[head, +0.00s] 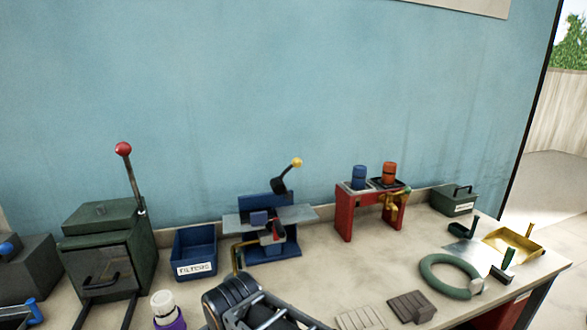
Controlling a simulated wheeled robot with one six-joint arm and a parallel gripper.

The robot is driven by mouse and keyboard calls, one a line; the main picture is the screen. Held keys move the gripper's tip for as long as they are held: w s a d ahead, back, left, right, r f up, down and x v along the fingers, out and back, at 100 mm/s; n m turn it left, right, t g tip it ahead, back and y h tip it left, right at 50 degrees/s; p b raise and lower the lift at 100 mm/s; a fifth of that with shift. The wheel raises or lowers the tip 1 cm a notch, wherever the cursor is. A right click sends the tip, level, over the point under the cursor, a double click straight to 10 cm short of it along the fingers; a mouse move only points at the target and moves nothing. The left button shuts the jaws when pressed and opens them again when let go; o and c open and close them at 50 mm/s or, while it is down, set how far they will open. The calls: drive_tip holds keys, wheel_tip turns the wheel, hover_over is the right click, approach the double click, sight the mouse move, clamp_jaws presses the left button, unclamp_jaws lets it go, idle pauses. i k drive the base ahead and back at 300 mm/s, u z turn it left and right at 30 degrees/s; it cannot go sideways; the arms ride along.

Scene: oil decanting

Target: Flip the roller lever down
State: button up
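Two levers stand out, and I cannot tell for certain which is the roller lever. A lever with a yellow knob (296,163) rises from the back of a blue bench device (272,248) and leans up to the right. A lever with a red knob (123,149) stands up, tilted, beside a dark green box machine (112,262) at the left. The blue device also has a grey cross plate and a small red-and-black part at its front. A dark part of my arm shows at the bottom centre.
A blue labelled bin (195,253) stands between the two machines. Right of them are a red stand (345,214) with blue and orange containers, a green ring (449,290), a yellow tray (514,250) and a green toolbox (455,199). A white-and-purple bottle (168,315) is at the front.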

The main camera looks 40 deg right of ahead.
sight(296, 163)
drive_tip(key=z, duration=0.3)
drive_tip(key=k, duration=0.35)
drive_tip(key=z, duration=0.95)
drive_tip(key=i, duration=0.5)
